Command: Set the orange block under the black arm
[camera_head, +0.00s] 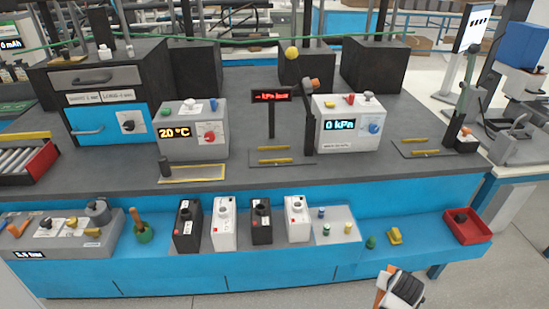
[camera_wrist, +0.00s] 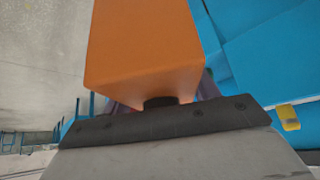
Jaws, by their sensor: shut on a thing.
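The orange block (camera_wrist: 145,45) fills the upper middle of the wrist view, and my gripper (camera_wrist: 160,105) is shut on it. In the head view my gripper (camera_head: 390,292) is at the bottom edge, right of centre, in front of the blue bench, with an orange part of the block (camera_head: 380,298) at its left. The fingers are mostly hidden. A black upright arm (camera_head: 309,125) with an orange-brown end stands on the bench top, left of the 0 kPa box. A dark plate (camera_head: 262,164) with yellow strips lies at its foot. The block is far from it.
The kPa box (camera_head: 345,142) stands right of the black arm, and a thin post with a red display (camera_head: 271,96) stands left. Several black and white units (camera_head: 224,225) line the lower blue shelf. A red tray (camera_head: 467,236) is at the shelf's right. The floor around my gripper looks clear.

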